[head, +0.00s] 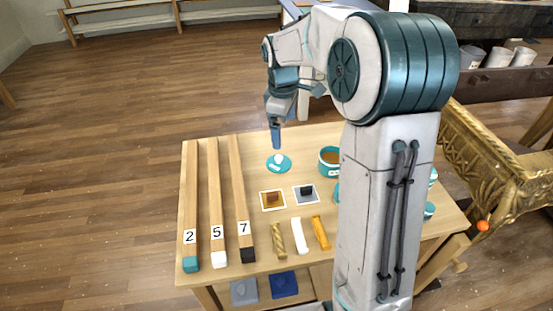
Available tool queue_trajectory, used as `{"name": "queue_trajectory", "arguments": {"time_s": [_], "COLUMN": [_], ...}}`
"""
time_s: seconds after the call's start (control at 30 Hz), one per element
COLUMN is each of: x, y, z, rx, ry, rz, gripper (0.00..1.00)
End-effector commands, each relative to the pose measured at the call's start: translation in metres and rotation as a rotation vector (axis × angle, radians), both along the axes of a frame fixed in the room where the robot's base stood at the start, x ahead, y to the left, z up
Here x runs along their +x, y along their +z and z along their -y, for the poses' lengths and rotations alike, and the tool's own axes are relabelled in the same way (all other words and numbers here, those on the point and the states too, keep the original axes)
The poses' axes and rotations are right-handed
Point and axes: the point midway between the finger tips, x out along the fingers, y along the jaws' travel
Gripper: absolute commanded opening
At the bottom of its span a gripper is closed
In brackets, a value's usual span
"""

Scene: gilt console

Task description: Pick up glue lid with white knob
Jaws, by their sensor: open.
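The glue lid (287,168) is a teal disc with a white knob (278,158), lying near the far edge of the wooden table. My gripper (276,138) points down just above and slightly behind the knob in the head view. Its jaws look narrow from this side and no object shows between them. The gap between the fingertips and the knob is small, and its exact height cannot be told.
A teal pot (328,166) with brown contents stands right of the lid. Long numbered wooden bars (214,185) lie at left. Two square cards (272,206) and several short sticks (297,236) lie nearer. My arm hides the table's right part. A gilt console (480,160) stands at right.

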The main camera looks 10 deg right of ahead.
Motion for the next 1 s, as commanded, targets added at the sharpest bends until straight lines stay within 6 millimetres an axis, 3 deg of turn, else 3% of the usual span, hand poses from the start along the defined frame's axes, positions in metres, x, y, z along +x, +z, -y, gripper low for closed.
{"name": "queue_trajectory", "arguments": {"time_s": [0.03,0.1,0.33,0.53,0.8,1.0], "x": [0.018,0.037,0.078,0.087,0.086,0.087], "y": [-0.016,-0.029,-0.062,-0.079,-0.131,-0.153], "z": [0.001,0.003,0.008,0.009,0.009,0.009], "rx": [0.007,0.013,0.034,0.041,0.042,0.041], "ry": [0.059,0.142,0.323,0.369,0.37,0.37], "rz": [-0.016,-0.028,-0.051,-0.057,-0.059,-0.057], "gripper": [1.0,1.0,1.0,1.0,1.0,1.0]}}
